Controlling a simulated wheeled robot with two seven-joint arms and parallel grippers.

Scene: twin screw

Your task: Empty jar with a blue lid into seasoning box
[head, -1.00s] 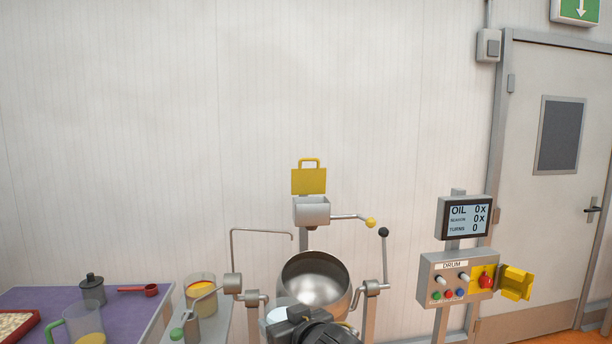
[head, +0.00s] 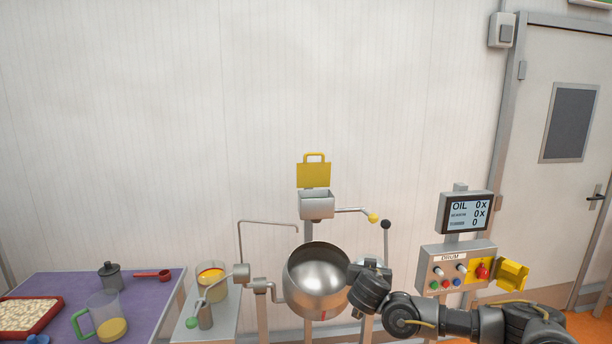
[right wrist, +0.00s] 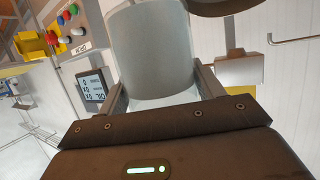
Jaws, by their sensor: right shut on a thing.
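The seasoning box appears to be the small grey box (head: 316,205) above the drum in the head view, with its yellow lid (head: 313,175) raised. My right gripper (head: 370,266) is at the right rim of the drum, below and right of that box. In the right wrist view it (right wrist: 165,100) is shut on a pale, greyish see-through cylinder, likely the jar (right wrist: 152,55). The jar's contents and far end cannot be made out, and the gripper hides it in the head view. A blue thing (head: 38,339), perhaps the lid, is cut off at the lower left. My left gripper is not in view.
The steel drum (head: 316,283) fills the middle, with levers beside it. A control panel (head: 455,268) and screen stand at right. The purple table (head: 150,295) at left holds a jug (head: 105,310), grey pot (head: 110,277), red scoop (head: 152,275) and red tray (head: 50,325).

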